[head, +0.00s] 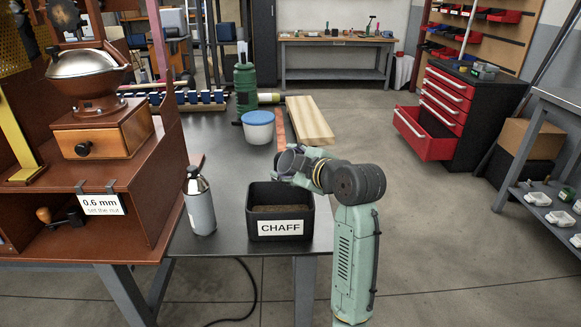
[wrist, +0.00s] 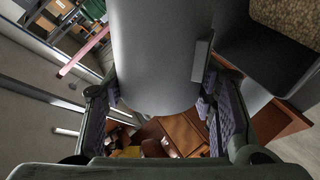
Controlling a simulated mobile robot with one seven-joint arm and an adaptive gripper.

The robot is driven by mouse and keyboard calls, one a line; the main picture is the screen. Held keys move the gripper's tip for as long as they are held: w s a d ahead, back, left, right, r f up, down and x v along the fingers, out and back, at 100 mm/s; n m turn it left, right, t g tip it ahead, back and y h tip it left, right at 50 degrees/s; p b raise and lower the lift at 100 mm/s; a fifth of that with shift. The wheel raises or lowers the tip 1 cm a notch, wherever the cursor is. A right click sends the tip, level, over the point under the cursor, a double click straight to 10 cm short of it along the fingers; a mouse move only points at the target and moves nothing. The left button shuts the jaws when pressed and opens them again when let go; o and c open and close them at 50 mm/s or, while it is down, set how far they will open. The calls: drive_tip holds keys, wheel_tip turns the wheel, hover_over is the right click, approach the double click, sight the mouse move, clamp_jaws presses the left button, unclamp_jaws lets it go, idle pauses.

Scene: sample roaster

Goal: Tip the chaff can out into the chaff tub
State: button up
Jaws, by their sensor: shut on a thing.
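The chaff can (head: 289,162) is a grey metal cylinder held above the back of the tub, and it looks tipped over. My gripper (head: 304,167) is shut on it. In the wrist view the can (wrist: 165,50) fills the middle, with the fingers of my gripper (wrist: 160,103) on either side. The chaff tub (head: 255,225) is a black open box labelled CHAFF on the dark bench. Brown chaff lies inside it. The tub (wrist: 252,58) also shows at the upper right of the wrist view. The inside of the can is not clearly seen.
A silver flask (head: 200,207) stands left of the tub. A blue-lidded white pot (head: 258,128), a green machine (head: 245,85) and a wooden board (head: 310,122) are behind. The brown roaster stand (head: 95,190) is at the left. Open floor lies to the right.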

drive_tip(key=f+n+h+b, duration=0.1)
drive_tip(key=a+f+n+h+b, duration=0.1)
drive_tip(key=b, duration=0.1)
drive_tip(key=shift+s+n, duration=0.15)
drive_tip(key=shift+n, duration=0.25)
drive_tip(key=f+n+b, duration=0.1)
drive_tip(key=b, duration=0.1)
drive_tip(key=a+n+h+b, duration=0.1)
drive_tip(key=shift+s+f+n+t+h+b, duration=0.15)
drive_tip(key=shift+f+n+t+h+b, duration=0.15)
drive_tip(key=shift+f+t+b, duration=0.1)
drive_tip(key=shift+s+a+n+t+h+b, duration=0.1)
drive_tip(key=shift+a+n+t+h+b, duration=0.15)
drive_tip(key=shift+n+h+b, duration=0.45)
drive_tip(key=shift+s+a+n+t+h+b, duration=0.15)
drive_tip(key=shift+a+n+h+b, duration=0.3)
drive_tip(key=shift+n+b, duration=0.35)
drive_tip(key=shift+d, duration=0.1)
drive_tip(key=shift+r, duration=0.15)
wheel_tip(320, 180, up, 3)
drive_tip(key=p, duration=0.3)
drive_tip(key=shift+w, duration=0.1)
